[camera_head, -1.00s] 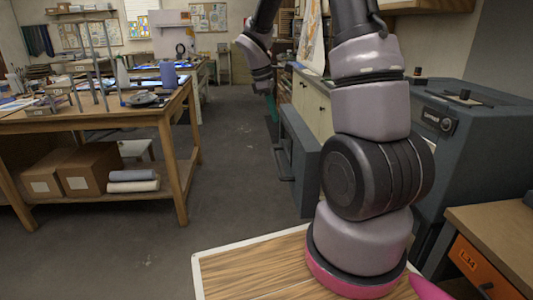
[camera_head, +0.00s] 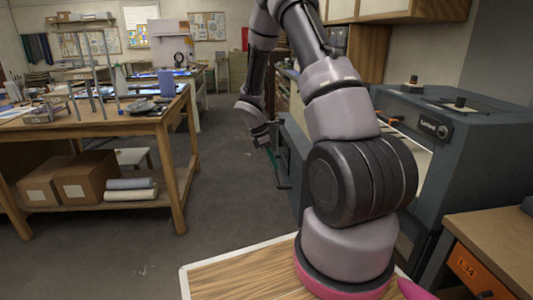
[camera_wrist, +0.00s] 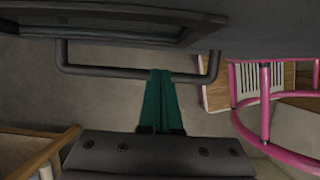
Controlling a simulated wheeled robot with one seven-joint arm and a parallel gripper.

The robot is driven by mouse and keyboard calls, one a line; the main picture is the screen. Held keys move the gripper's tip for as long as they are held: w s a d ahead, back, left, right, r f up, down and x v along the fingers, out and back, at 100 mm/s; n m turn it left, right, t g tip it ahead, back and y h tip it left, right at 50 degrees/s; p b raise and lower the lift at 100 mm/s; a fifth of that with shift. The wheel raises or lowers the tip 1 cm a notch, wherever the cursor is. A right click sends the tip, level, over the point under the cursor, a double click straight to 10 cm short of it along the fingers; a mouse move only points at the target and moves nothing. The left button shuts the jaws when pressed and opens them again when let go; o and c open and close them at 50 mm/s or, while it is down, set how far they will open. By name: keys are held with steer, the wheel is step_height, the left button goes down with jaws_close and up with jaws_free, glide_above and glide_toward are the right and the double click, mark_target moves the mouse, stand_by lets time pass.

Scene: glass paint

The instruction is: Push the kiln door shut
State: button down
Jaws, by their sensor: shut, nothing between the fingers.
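The dark grey kiln (camera_head: 462,135) stands at the right in the head view, with a pale gap at its front left. Its grey door (camera_head: 291,160) stands open, swung out to the left, partly hidden behind my arm. In the wrist view the door (camera_wrist: 265,30) spans the top, with its bar handle (camera_wrist: 105,71) below. My gripper (camera_head: 270,156) is at the door's left side. Its teal fingers (camera_wrist: 161,74) are shut and empty, with their tips at the handle bar. I cannot tell whether they touch it.
A wooden workbench (camera_head: 150,127) with tools on top and cardboard boxes (camera_head: 85,178) below stands at the left. Open grey floor (camera_head: 225,150) lies between it and the door.

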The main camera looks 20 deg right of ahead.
steer(key=shift+s+d+r, duration=0.1)
steer(key=shift+s+d, duration=0.1)
steer(key=shift+d, duration=0.5)
steer(key=shift+s+d+r, duration=0.1)
steer(key=shift+s+d, duration=0.1)
steer(key=shift+d, duration=0.5)
steer(key=s+d, duration=0.3)
steer(key=d, duration=0.7)
steer(key=s+d, duration=0.3)
steer(key=d, duration=0.7)
steer(key=s+d, duration=0.3)
steer(key=d, duration=0.8)
steer(key=shift+d, duration=0.1)
